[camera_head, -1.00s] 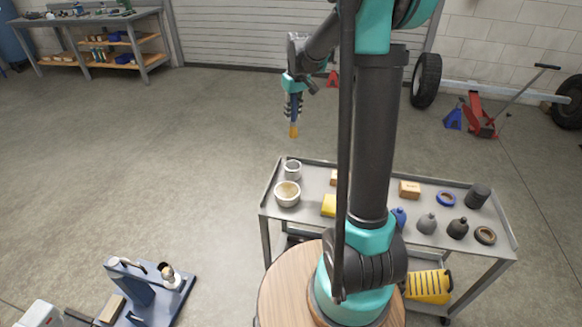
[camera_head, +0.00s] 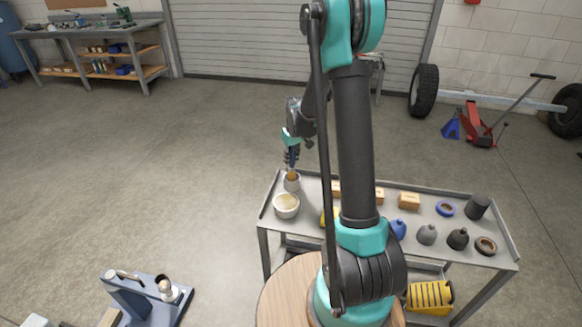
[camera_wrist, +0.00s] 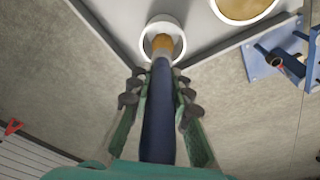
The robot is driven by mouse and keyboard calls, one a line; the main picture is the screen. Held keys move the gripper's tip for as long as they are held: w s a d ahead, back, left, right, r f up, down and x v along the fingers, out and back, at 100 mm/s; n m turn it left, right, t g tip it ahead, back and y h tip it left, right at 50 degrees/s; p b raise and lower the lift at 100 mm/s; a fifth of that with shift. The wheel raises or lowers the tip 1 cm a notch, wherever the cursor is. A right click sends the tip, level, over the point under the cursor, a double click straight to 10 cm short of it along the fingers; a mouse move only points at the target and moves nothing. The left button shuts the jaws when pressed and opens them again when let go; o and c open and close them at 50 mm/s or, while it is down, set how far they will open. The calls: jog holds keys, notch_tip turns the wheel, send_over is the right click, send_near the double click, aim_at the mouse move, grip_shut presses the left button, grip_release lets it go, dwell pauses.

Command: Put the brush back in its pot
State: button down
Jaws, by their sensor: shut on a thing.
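My gripper (camera_head: 291,156) is shut on the brush, and in the wrist view its fingers (camera_wrist: 160,95) close on the dark blue handle of the brush (camera_wrist: 159,110). The tan bristle end (camera_head: 292,177) points down. The pot (camera_head: 293,186), a small pale grey cup, stands at the cart's far left corner. In the wrist view the bristles overlap the opening of the pot (camera_wrist: 178,48). The bristles appear at or just inside the rim; how deep they are I cannot tell.
A wider bowl with tan contents (camera_head: 286,207) stands close beside the pot.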

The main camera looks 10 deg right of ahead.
aim_at(293, 147)
jog(key=shift+f, duration=1.7)
jog(key=shift+f, duration=0.1)
jog(key=c, duration=1.4)
grip_release()
jog(key=r, duration=0.3)
jog(key=s+r, duration=0.1)
jog(key=r, duration=0.7)
jog(key=shift+s+d+r, duration=0.1)
jog(key=shift+s+d, duration=0.25)
jog(key=shift+s+r, duration=0.25)
jog(key=shift+r, duration=0.2)
jog(key=s+d+f+m+t, duration=0.1)
jog(key=s+m, duration=0.1)
jog(key=s, duration=1.2)
jog(key=s+d+f+m+t, duration=0.1)
jog(key=s+d+m, duration=0.1)
jog(key=s, duration=1.2)
jog(key=shift+s+d+t+h, duration=0.2)
jog(key=shift+d+t+h, duration=0.1)
